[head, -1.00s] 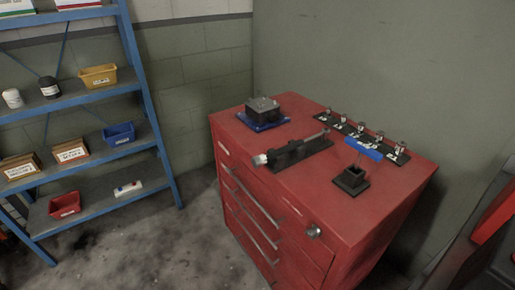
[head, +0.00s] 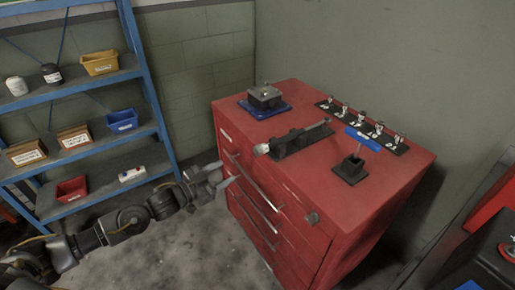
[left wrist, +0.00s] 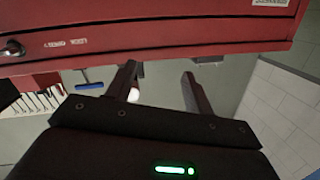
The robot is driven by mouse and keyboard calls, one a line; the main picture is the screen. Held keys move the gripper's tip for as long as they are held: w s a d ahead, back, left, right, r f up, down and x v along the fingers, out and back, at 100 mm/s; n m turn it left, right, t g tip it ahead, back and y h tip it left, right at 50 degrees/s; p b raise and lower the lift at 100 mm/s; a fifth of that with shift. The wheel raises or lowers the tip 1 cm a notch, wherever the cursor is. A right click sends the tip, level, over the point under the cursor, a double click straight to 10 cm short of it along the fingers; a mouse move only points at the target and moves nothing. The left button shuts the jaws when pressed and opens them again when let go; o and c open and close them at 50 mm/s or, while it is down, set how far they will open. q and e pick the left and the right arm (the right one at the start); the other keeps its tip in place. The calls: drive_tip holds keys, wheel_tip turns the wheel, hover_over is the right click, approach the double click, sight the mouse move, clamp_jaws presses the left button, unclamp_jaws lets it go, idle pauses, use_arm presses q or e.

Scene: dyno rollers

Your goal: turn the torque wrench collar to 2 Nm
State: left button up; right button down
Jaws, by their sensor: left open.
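The torque wrench (head: 318,129) lies in a long black cradle (head: 292,145) on top of the red cabinet. Its pale collar end (head: 261,149) sticks out past the cradle's left end, near the cabinet's left edge. The scale is too small to read. My left gripper (head: 228,174) is open and empty, left of and lower than the collar end, beside the cabinet's front left side. In the left wrist view its two dark fingers (left wrist: 162,85) are spread apart, with a small pale spot by one finger. My right gripper is not in view.
The red cabinet (head: 300,205) carries a black box on a blue base (head: 264,98), a blue T-handle (head: 362,139) above a black block (head: 350,169), and a row of small bits (head: 361,127) along the back. A blue shelf rack (head: 150,90) with bins stands left.

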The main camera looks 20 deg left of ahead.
sight(255, 152)
use_arm(q)
drive_tip(key=s+d+r+m+h, duration=0.2)
drive_tip(key=s+d+r+h, duration=0.15)
drive_tip(key=r, duration=0.45)
drive_tip(key=shift+g+y, duration=0.35)
drive_tip(key=shift+g, duration=0.05)
drive_tip(key=p+x, duration=0.2)
drive_tip(key=x, duration=0.7)
drive_tip(key=shift+w, duration=0.25)
drive_tip(key=shift+x, duration=0.8)
drive_tip(key=shift+f, duration=0.15)
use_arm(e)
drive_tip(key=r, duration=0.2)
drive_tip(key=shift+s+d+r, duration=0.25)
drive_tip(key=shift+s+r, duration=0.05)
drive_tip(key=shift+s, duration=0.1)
use_arm(q)
drive_tip(key=shift+c, duration=0.2)
drive_tip(key=c, duration=0.9)
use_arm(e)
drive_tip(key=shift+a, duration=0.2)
